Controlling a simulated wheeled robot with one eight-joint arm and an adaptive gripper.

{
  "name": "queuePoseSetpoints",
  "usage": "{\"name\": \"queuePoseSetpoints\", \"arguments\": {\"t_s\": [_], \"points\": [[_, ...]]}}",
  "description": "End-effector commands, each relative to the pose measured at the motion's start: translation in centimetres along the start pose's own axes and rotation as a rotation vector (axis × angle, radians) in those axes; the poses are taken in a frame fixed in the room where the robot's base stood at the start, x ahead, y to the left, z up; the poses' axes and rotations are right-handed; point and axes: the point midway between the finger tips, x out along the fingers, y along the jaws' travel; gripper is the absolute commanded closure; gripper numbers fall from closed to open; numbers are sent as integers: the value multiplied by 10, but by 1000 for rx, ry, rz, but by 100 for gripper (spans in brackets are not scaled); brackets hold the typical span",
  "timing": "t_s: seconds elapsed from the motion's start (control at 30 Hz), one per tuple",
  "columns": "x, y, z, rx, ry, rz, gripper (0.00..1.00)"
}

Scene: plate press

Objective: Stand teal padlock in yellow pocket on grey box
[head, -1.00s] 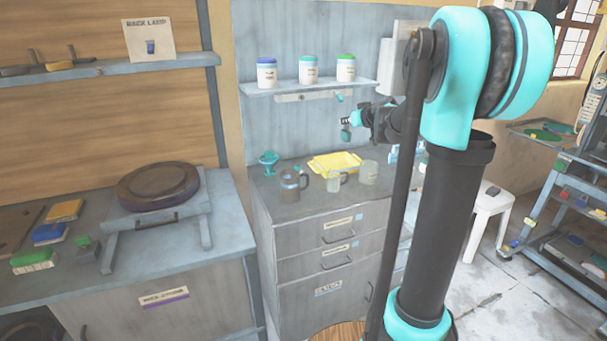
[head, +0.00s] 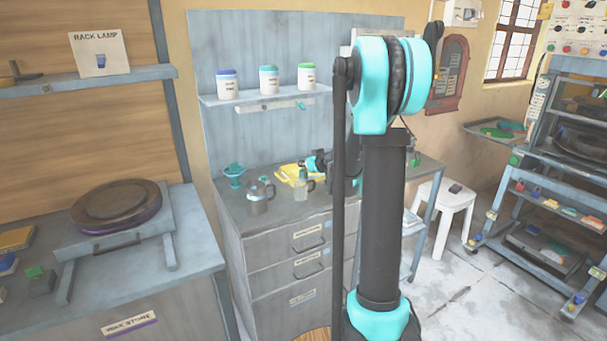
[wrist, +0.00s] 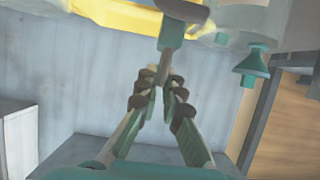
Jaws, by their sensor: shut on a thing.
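My gripper (head: 302,164) is over the grey drawer cabinet, partly hidden behind my arm in the head view. In the wrist view my gripper (wrist: 160,82) has its fingers closed on a thin stem. A dull teal piece (wrist: 172,34), which looks like the teal padlock, extends beyond the fingertips; a dark grey-brown part shows past it. In the head view the small teal piece (head: 303,174) hangs at the fingertips in front of a yellow tray (head: 286,176). The yellow tray (wrist: 115,14) also shows in the wrist view. I cannot clearly make out a yellow pocket on a grey box.
On the cabinet top stand a teal dripper (head: 234,174), a dark mug (head: 259,197) and a clear glass mug (head: 301,189), close to my gripper. A shelf with lidded jars (head: 269,80) is above. A white stool (head: 447,212) and shelved rack stand right.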

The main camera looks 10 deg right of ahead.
Motion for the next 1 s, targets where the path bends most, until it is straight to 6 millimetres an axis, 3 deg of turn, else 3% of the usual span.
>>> {"name": "queuePoseSetpoints", "arguments": {"t_s": [0.4, 0.8, 0.83, 1.0], "points": [[16, 0, 38, 0, 0, 0, 100], [17, 0, 42, 0, 0, 0, 100], [17, 0, 42, 0, 0, 0, 91], [17, 0, 41, 0, 0, 0, 73]]}}
